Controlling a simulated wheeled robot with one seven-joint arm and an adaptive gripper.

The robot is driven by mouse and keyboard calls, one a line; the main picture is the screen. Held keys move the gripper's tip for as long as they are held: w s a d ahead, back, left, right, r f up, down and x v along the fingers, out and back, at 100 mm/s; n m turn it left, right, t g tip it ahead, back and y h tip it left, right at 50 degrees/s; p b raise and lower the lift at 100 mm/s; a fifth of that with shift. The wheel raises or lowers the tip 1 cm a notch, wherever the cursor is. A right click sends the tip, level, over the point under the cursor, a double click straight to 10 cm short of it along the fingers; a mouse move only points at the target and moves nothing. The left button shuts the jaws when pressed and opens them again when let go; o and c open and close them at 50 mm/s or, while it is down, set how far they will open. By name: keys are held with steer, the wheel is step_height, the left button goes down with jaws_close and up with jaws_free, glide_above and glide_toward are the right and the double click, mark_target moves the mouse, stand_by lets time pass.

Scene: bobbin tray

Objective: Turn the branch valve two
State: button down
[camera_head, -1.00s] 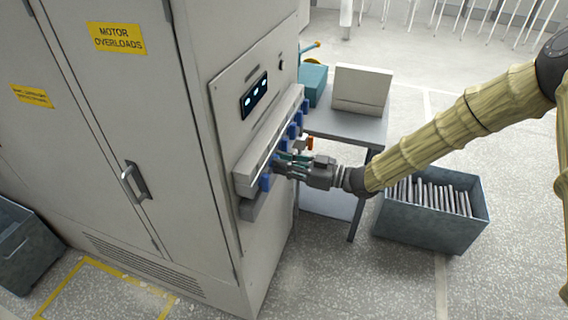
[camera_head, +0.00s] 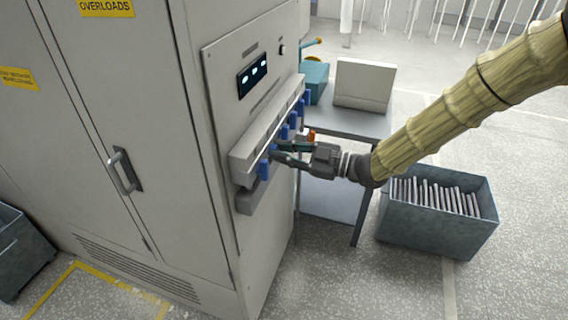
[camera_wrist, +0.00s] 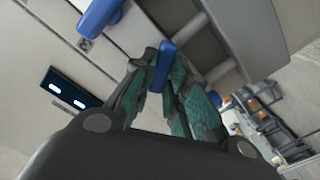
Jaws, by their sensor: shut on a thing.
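A row of blue valve handles runs along a grey manifold bar (camera_head: 240,158) on the cabinet's side panel. My gripper (camera_head: 277,153) reaches in from the right and is shut on a blue handle. In the wrist view the held blue handle (camera_wrist: 163,62) stands between the teal-padded fingertips. Another blue handle (camera_wrist: 98,16) is at the upper left there and one more blue handle (camera_wrist: 225,103) is right of the fingers. In the head view the nearest blue handle (camera_head: 263,170) is free, just left of my fingertips.
A display panel (camera_head: 252,75) sits above the manifold on the cabinet (camera_head: 110,100). An orange part (camera_head: 311,135) is close behind my gripper. A grey table (camera_head: 350,121) stands behind, and a bin of rods (camera_head: 435,230) stands right, below my arm.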

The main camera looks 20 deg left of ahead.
steer(key=n+b, duration=0.4)
steer(key=b, duration=0.1)
steer(key=n+b, duration=0.3)
steer(key=b, duration=0.3)
steer(key=n+b, duration=0.4)
steer(key=b, duration=0.2)
steer(key=shift+s+f+n, duration=0.1)
steer(key=shift+f+n, duration=0.2)
steer(key=shift+f, duration=0.1)
steer(key=shift+r+b, duration=0.15)
steer(key=shift+b, duration=0.2)
steer(key=c, duration=1.4)
jaws_free()
steer(key=d, duration=1.2)
steer(key=shift+s, duration=0.2)
